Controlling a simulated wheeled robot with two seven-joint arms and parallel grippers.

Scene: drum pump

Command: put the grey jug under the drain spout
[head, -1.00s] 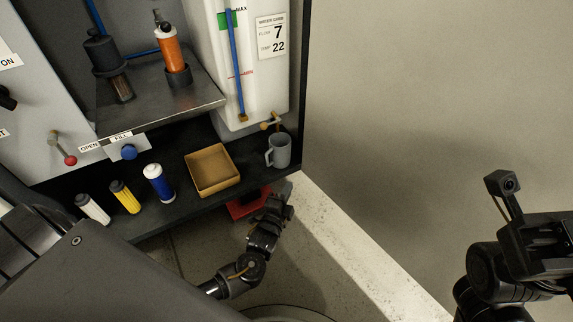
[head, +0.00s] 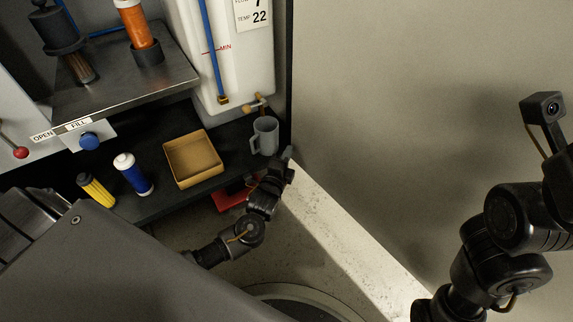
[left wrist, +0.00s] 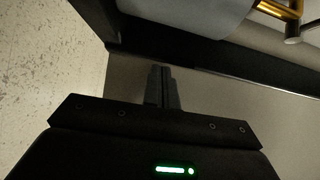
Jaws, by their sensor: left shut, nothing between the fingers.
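The grey jug (head: 265,136) stands upright on the black shelf, its handle to the left. The brass drain spout (head: 257,104), with a grey knob, is just behind and above it at the tank's foot; I cannot tell whether the jug's mouth is under its outlet. My left gripper (head: 289,154) is shut and empty, close to the right of the jug at the shelf's end. In the left wrist view, the shut fingers (left wrist: 161,70) are below a pale grey surface, likely the jug (left wrist: 190,14); the brass spout (left wrist: 280,9) is at top right. My right gripper is out of view.
A tan open box (head: 193,160) stands left of the jug. The white tank (head: 235,60) is behind. A grey wall (head: 400,120) bounds the right; a red object (head: 236,192) lies below the shelf.

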